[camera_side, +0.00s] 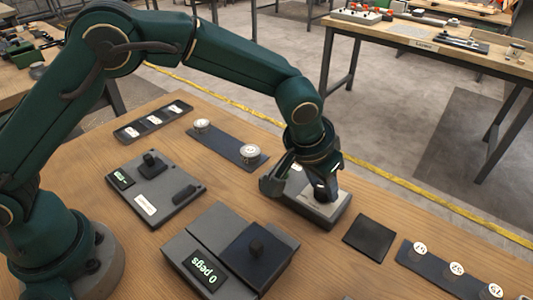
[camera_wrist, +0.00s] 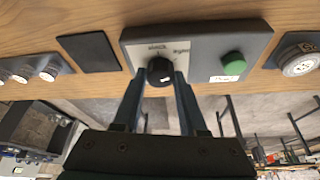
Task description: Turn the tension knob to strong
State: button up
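The tension knob (camera_wrist: 160,72) is a round black knob on the light panel of a dark grey box (camera_wrist: 205,30). A faint light mark shows on its face. Small printed words lie above it in the wrist view, upside down and too blurred to read surely. My gripper (camera_wrist: 161,77) points down at the knob, with one finger on each side. Both fingertips appear to touch its sides. In the side view my gripper (camera_side: 326,194) is over the box (camera_side: 312,217), and it hides the knob. Which setting the knob points to cannot be told.
A green button (camera_wrist: 234,63) sits beside the knob on the same box. A dark flat pad (camera_side: 370,238) lies to the right, then a strip with labelled white discs (camera_side: 457,269). A peg-counter box (camera_side: 208,230) stands in front.

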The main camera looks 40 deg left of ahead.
aim_at(308, 193)
jog(key=shift+m, duration=0.3)
grip_shut()
jog(key=m+h, duration=0.1)
jog(key=m, duration=0.1)
jog(key=m+h, duration=0.1)
jog(key=m, duration=0.2)
jog(key=shift+w+a+g, duration=0.1)
jog(key=shift+a+g, duration=0.1)
jog(key=shift+g, duration=0.2)
jog(key=m, duration=0.2)
jog(key=m+g+h, duration=0.1)
jog(key=m, duration=0.1)
jog(key=shift+m+g, duration=0.3)
jog(key=shift+m, duration=0.1)
jog(key=o, duration=1.1)
grip_release()
jog(key=shift+a+r, duration=0.1)
jog(key=shift+v, duration=2.45)
